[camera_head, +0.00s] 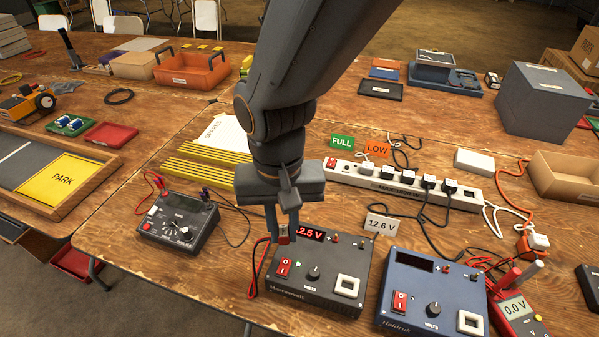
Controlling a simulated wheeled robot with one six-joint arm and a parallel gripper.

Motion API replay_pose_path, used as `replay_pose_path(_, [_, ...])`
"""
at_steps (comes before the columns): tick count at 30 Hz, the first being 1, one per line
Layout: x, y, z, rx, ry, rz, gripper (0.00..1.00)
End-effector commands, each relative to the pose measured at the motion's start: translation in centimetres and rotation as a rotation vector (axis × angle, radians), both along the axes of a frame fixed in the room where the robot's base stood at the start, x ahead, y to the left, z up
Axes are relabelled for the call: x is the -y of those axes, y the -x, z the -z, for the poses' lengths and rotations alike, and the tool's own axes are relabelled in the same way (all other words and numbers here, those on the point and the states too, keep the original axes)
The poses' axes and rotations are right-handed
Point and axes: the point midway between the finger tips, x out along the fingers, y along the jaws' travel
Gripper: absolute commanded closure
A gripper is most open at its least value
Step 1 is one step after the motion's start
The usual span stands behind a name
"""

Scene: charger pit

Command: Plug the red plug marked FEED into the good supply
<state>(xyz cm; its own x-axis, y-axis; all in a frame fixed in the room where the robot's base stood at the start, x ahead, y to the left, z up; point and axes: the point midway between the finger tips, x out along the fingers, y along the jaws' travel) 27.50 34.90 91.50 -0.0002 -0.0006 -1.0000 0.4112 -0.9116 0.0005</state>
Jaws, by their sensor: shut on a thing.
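My gripper (283,225) points down and is shut on a small red plug (282,234). The plug is over the back left part of the dark grey supply (325,285), left of its display. I cannot tell whether it touches the supply, and no FEED marking is readable. A red cable (252,285) loops down along the supply's left side. The grey supply's display (310,233) is lit red and reads about 12.5 V, its first digit partly hidden. The blue supply (430,300) stands to its right with a dark display (411,261). Each has a red switch and a knob.
A white card (381,224) reading 12.6 V stands behind the supplies. A white power strip (400,182) with several plugs runs behind. A black meter (179,222) stands left, and a red meter (517,313) reading 0.0 V lies right. Several cables cross the table.

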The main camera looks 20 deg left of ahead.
Motion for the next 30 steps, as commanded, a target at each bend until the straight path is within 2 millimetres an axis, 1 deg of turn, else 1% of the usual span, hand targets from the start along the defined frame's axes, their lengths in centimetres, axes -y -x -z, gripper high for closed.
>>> replay_pose_path(1, [0.7,-0.2,-0.1,0.002,-0.003,0.088,1.00])
replay_pose_path(9, [4.3,-0.2,-0.8,0.002,-0.004,0.615,1.00])
replay_pose_path(21, [9.7,0.4,-0.9,0.001,-0.004,1.395,1.00])
replay_pose_path(27, [11.9,0.9,-0.8,0.001,-0.003,1.728,1.00])
replay_pose_path(30, [12.7,1.1,-0.7,0.001,-0.002,1.843,1.00])
